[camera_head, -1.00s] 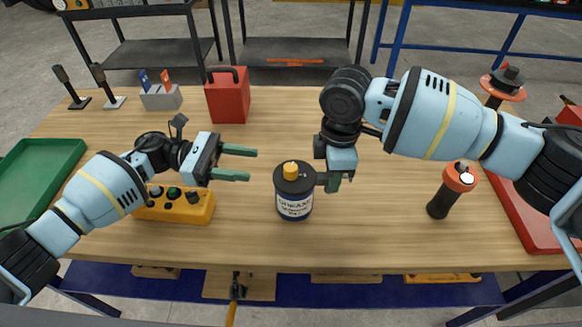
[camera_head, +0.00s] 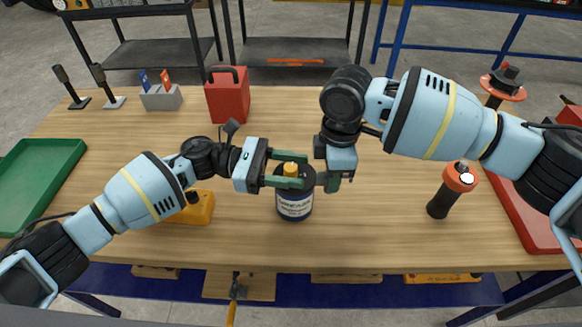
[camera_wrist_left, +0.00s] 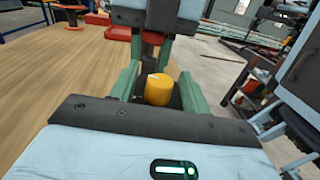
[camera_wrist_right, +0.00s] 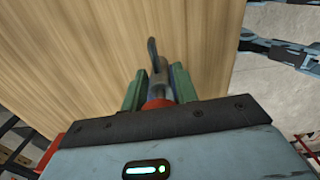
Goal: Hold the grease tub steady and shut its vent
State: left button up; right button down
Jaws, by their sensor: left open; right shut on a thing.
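The grease tub (camera_head: 294,207) is a dark, round can with a pale label. It stands upright on the wooden table, with a yellow vent cap (camera_head: 291,170) on top. My left gripper (camera_head: 303,171) is open at the top of the tub. In the left wrist view the yellow cap (camera_wrist_left: 159,90) sits between its spread fingers.
A yellow button box (camera_head: 190,208) sits below my left arm. A red can (camera_head: 228,98) stands behind the tub, and a black torch with an orange head (camera_head: 453,190) stands at right. A green tray (camera_head: 40,180) is at left. The front middle of the table is clear.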

pick_arm(q)
jog(key=c, duration=1)
jog(key=shift+s+f+n+t, duration=0.1)
jog(key=shift+n+t, duration=1.2)
jog(key=shift+t, duration=0.8)
jog(key=shift+n+t, duration=0.9)
jog(key=shift+t, duration=0.5)
jog(key=o, duration=1)
jog(key=shift+a, duration=0.1)
jog(key=v, duration=1.1)
jog(key=shift+a+r, duration=0.25)
jog(key=shift+a, duration=0.1)
